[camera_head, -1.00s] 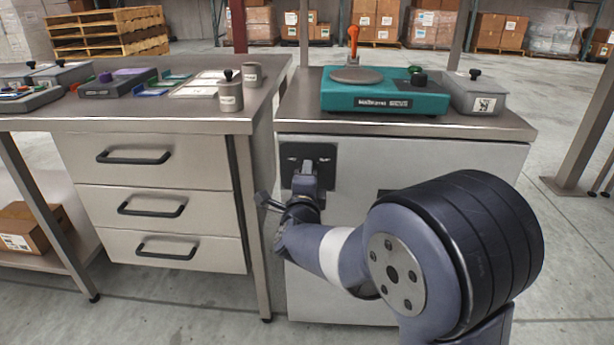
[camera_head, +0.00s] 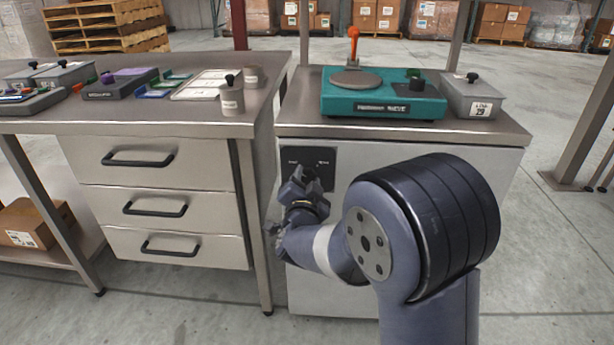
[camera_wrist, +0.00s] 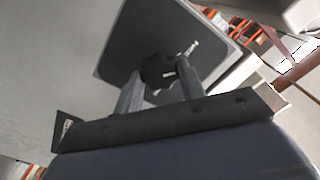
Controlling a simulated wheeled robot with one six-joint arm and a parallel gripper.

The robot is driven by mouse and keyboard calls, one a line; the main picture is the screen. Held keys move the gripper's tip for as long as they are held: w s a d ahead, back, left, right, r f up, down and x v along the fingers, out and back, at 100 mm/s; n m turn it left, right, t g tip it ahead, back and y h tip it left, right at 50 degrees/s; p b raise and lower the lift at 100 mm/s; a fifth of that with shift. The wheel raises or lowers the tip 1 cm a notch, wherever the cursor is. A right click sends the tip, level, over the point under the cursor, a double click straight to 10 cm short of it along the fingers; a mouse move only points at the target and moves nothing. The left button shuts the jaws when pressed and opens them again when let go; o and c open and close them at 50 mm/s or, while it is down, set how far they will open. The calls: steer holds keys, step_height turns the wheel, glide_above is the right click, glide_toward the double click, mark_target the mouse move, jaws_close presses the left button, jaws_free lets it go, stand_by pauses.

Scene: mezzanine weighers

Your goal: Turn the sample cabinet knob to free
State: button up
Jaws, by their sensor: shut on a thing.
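The sample cabinet (camera_head: 420,165) is a pale grey cabinet with a metal top, right of the drawer bench. A black plate (camera_head: 321,158) with small white marks is on the upper left of its front. In the wrist view the plate (camera_wrist: 200,28) carries a dark lobed knob (camera_wrist: 158,72) with a pale pointer line beside it. My gripper (camera_wrist: 160,84) has its two fingers on either side of the knob and is shut on it. In the head view my gripper (camera_head: 304,182) covers the knob and the plate's lower part. The plate's lettering is too small to read.
A teal balance (camera_head: 385,95) with an orange-handled item and a grey lidded box (camera_head: 471,96) stand on the cabinet. The bench (camera_head: 200,118) with drawers (camera_head: 140,160) stands close on the left. Open floor (camera_head: 540,260) lies to the right.

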steer(key=shift+n+p, duration=0.3)
steer(key=shift+n, duration=0.6)
steer(key=o, duration=1)
steer(key=s+p, duration=0.1)
steer(key=s, duration=0.9)
steer(key=shift+s+a+p, duration=0.2)
steer(key=shift+s+p, duration=0.2)
